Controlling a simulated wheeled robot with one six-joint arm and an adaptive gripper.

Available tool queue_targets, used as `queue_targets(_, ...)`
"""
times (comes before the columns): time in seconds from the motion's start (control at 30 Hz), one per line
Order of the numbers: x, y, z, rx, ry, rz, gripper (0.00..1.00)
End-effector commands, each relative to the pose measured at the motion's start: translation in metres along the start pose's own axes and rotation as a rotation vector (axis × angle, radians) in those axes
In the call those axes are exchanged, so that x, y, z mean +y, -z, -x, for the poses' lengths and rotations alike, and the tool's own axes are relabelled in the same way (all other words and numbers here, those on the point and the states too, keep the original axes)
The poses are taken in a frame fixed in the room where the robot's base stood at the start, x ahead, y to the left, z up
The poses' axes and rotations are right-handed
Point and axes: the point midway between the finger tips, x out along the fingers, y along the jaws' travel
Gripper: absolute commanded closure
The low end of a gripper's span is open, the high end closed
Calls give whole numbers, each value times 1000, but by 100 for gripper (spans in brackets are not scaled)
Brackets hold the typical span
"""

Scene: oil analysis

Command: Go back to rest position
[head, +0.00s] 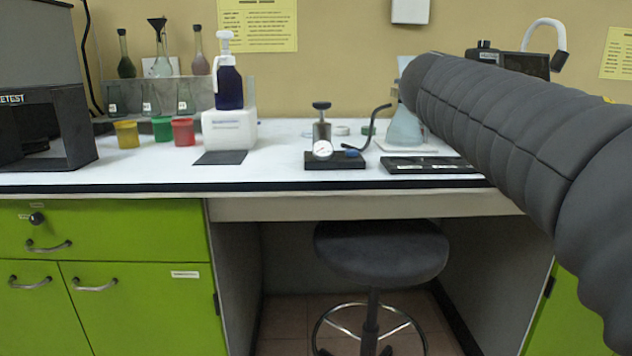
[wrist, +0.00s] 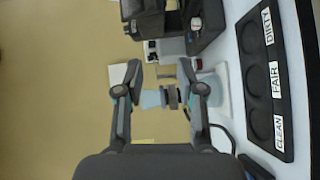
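My arm, in a dark ribbed cover, reaches in from the right of the head view, and its end hides my gripper there. In the wrist view my gripper (wrist: 160,90) has its two fingers wide apart, with nothing visibly clamped between them. Beyond and between the fingers shows glassware with a pale blue part (wrist: 151,99) and dark rings around its middle. A flask with bluish liquid (head: 405,130) stands on the bench, partly hidden behind my arm in the head view. I cannot tell the exact gap between fingers and glassware.
The white bench (head: 280,178) holds a small press with a gauge (head: 335,160), a dark labelled tray (wrist: 262,80), a pump bottle (head: 228,85) on a white box, and coloured cups (head: 183,131). A stool (head: 380,250) stands in the knee space below.

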Motion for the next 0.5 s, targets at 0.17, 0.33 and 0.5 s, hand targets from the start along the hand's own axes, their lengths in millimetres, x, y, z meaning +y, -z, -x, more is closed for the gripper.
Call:
queue_targets(0.17,-28,-12,15,1,89,-76,62)
queue_targets(0.33,-67,-30,34,-11,208,-173,62)
queue_targets(0.5,-124,-53,66,-37,375,-311,62)
